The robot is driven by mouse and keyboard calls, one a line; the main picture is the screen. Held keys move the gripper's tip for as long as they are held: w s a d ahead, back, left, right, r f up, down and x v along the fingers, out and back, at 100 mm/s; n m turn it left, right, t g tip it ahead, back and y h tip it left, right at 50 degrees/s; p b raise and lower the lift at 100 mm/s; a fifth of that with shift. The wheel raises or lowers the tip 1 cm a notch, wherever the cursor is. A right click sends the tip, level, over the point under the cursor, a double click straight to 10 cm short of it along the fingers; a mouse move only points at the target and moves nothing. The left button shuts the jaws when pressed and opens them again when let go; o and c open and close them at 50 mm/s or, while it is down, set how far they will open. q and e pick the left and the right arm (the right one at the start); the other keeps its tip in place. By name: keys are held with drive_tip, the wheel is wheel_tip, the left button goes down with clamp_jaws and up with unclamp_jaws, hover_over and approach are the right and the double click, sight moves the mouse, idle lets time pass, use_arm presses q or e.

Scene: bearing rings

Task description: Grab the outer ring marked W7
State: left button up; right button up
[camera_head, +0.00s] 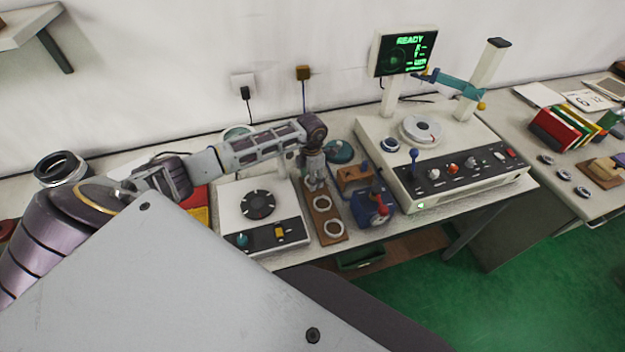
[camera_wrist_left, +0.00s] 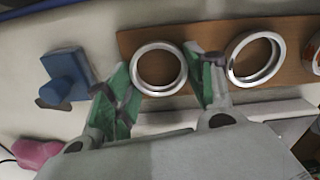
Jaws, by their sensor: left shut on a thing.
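A brown wooden board (camera_head: 328,238) lies on the table with metal rings in a row. In the wrist view a silver ring (camera_wrist_left: 136,68) at the end of the row sits between the two green-padded fingers of my left gripper (camera_wrist_left: 158,85). The fingers are shut on this ring, which appears to be at the board. In the head view my left gripper (camera_head: 315,184) points down at the board's far end and hides that ring. Two more rings, the middle ring (camera_head: 322,203) and the near ring (camera_head: 333,227), lie free. No W7 marking is readable. My right gripper is not in view.
Left of the board is a white device with a dark dial (camera_head: 258,204). Right of it are a blue block-like fixture with a red handle (camera_head: 374,208) and a large console (camera_head: 450,170). A blue part (camera_wrist_left: 66,76) lies beside the board in the wrist view.

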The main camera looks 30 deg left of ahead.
use_arm(q)
drive_tip(key=shift+r, duration=0.1)
wheel_tip(320, 180, up, 10)
drive_tip(key=b, duration=0.1)
idle(0.5)
idle(0.5)
